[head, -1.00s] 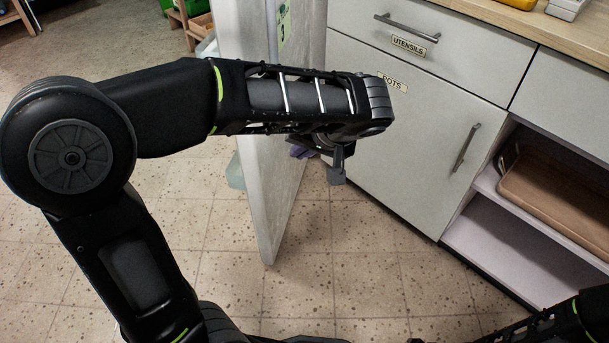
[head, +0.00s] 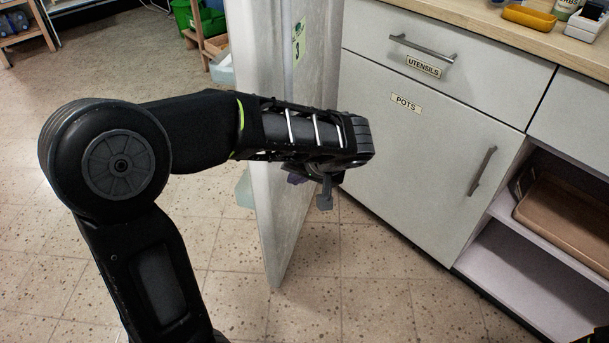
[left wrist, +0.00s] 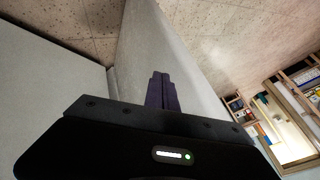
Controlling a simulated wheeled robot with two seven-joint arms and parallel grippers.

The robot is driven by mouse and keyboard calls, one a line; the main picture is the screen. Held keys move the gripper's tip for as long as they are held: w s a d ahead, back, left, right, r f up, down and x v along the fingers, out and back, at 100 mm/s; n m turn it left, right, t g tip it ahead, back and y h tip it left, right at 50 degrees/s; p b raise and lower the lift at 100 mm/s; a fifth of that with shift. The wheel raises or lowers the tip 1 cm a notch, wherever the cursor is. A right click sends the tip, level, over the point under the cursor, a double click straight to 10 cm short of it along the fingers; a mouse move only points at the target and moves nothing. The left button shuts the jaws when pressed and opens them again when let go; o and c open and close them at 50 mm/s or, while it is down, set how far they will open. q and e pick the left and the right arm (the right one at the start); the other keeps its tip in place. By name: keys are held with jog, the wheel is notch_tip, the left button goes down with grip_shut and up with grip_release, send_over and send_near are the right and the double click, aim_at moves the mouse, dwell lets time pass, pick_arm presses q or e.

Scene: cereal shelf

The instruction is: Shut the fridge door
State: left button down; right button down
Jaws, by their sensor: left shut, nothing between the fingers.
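The fridge door (head: 290,215) is a tall grey-white panel standing open, seen nearly edge-on in the middle of the head view. In the left wrist view the door (left wrist: 160,45) is a pale panel just beyond the fingers. My left arm crosses in front of the door in the head view. My left gripper (head: 308,182) is on the door's right side, between the door and the cabinets, partly hidden by my wrist. Its purple fingers (left wrist: 162,92) are together and empty in the left wrist view. Whether they touch the door I cannot tell.
A green crate (head: 200,16) stands behind the door. The tiled floor is clear in front.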

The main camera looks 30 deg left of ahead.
aim_at(270, 179)
pick_arm(q)
jog(key=shift+s+a+f+b, duration=0.1)
jog(key=shift+s+a+f, duration=0.05)
jog(key=shift+a, duration=0.6)
jog(key=shift+s+a+f+b, duration=0.1)
jog(key=shift+a+f+b, duration=0.1)
jog(key=shift+a, duration=0.6)
jog(key=shift+s+a+f+b, duration=0.1)
jog(key=shift+s+a+f, duration=0.05)
jog(key=shift+a, duration=0.6)
jog(key=shift+a, duration=0.1)
